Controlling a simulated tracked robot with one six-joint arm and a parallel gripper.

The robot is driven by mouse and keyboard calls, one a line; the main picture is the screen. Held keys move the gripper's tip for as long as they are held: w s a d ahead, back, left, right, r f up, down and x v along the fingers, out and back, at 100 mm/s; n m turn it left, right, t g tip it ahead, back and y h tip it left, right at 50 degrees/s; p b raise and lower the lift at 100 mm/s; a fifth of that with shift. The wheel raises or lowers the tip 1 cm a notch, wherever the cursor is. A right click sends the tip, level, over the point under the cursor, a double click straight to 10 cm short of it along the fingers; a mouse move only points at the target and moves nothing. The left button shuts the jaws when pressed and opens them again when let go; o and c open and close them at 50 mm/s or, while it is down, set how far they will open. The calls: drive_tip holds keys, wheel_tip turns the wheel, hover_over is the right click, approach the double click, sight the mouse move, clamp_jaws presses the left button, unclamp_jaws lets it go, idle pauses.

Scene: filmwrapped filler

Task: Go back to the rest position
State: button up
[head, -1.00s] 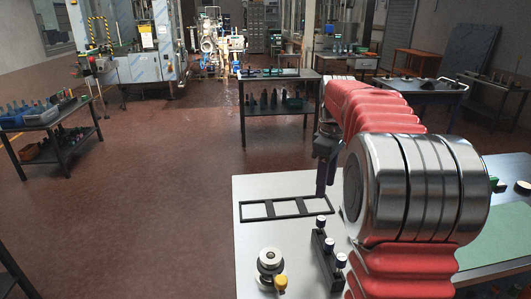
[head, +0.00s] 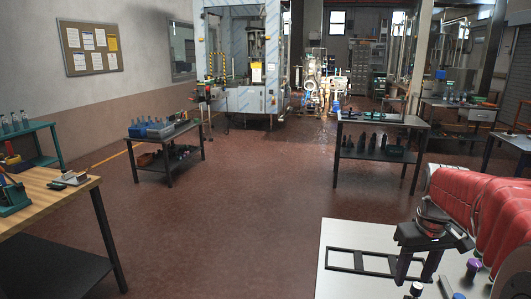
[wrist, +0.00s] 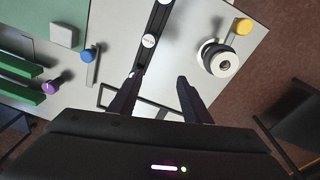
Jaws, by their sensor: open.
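My gripper (head: 416,278) hangs above the light table (head: 338,228) at the lower right of the head view. Its two dark fingers point down and are apart, with nothing between them. In the wrist view the fingers (wrist: 158,80) are also spread and empty over the table. A flat black frame (head: 345,269) with several openings lies on the table, left of the gripper in the head view. My red-sleeved arm reaches in from the right edge.
The wrist view shows a black bar (wrist: 157,22) with white-topped pieces, a round metal part (wrist: 219,61), a yellow knob (wrist: 243,26), a blue knob (wrist: 88,56) and green bars (wrist: 22,71). A wooden-topped bench (head: 60,200) stands left. Open floor (head: 240,210) lies between.

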drive_tip(key=s+a+r+t, duration=0.1)
drive_tip(key=s+a+t, duration=0.3)
drive_tip(key=s+a, duration=1.3)
drive_tip(key=shift+s+a, duration=0.4)
drive_tip(key=shift+a, duration=0.85)
